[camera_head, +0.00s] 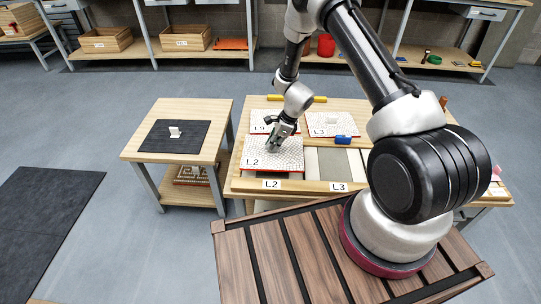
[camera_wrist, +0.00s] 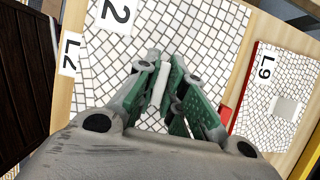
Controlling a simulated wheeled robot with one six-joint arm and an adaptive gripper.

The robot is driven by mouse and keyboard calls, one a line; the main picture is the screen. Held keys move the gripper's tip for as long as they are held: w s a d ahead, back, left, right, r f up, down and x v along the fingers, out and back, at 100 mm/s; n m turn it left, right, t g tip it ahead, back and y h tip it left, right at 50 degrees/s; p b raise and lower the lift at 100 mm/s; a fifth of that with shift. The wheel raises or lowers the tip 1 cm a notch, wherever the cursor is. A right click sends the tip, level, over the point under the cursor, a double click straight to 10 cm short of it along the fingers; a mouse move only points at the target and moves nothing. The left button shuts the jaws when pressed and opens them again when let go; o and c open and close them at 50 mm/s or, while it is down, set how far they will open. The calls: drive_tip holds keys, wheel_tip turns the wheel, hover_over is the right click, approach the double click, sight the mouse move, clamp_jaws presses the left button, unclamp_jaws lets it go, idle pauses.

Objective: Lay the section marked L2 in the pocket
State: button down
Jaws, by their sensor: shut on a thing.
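The section marked L2 (camera_head: 290,160) is a white mosaic panel with dark joints and a small white grip. My gripper (camera_head: 272,147) is shut on that grip, which shows between the green finger pads (camera_wrist: 168,85) in the wrist view. The section (camera_wrist: 210,35) lies roughly flat at the left end of the wooden table frame, behind the front rail label L2 (camera_head: 272,184). That label also shows in the wrist view (camera_wrist: 70,54). The section covers most of the pocket there. I cannot tell whether it rests in it or hangs just above.
Panel L9 (camera_wrist: 268,88) lies close behind the held section. Panel L3 (camera_head: 322,120) lies at the back, with a blue object (camera_head: 343,139) in front of it. Bare strips (camera_head: 328,163) are to the right. A side table with a black mat (camera_head: 160,138) stands left.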

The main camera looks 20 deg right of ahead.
sight(273, 153)
drive_tip(key=shift+f, duration=2.35)
drive_tip(key=shift+d+f, duration=0.1)
drive_tip(key=c, duration=1.5)
unclamp_jaws()
